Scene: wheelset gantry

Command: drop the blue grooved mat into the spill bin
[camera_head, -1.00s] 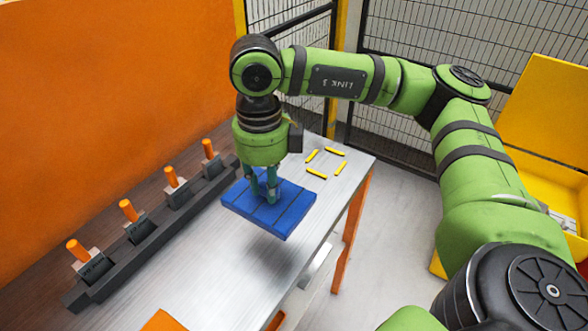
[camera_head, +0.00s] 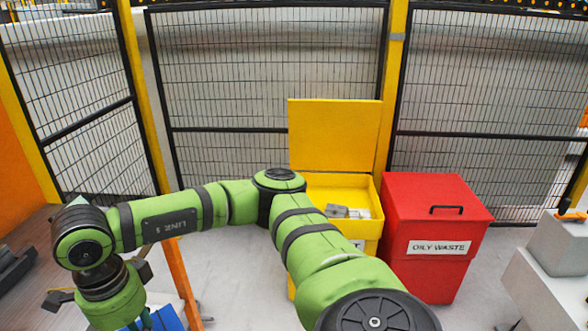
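The blue grooved mat (camera_head: 170,319) shows only in part at the bottom left edge, below my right gripper (camera_head: 147,318). The gripper's fingers are shut on the mat; the lower part of both is cut off by the frame. The spill bin, a yellow bin (camera_head: 362,228), stands right of centre with its lid (camera_head: 335,135) raised upright at the back. Pale grey items (camera_head: 350,212) lie inside it. My arm hides part of the bin's front and left side. My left gripper is out of view.
A closed red bin (camera_head: 430,245) labelled OILY WASTE stands right of the yellow bin. Mesh fence panels (camera_head: 265,85) rise behind. An orange bench leg (camera_head: 183,275) stands near the gripper. Grey blocks (camera_head: 550,265) are at the far right. Floor shows between bench and bins.

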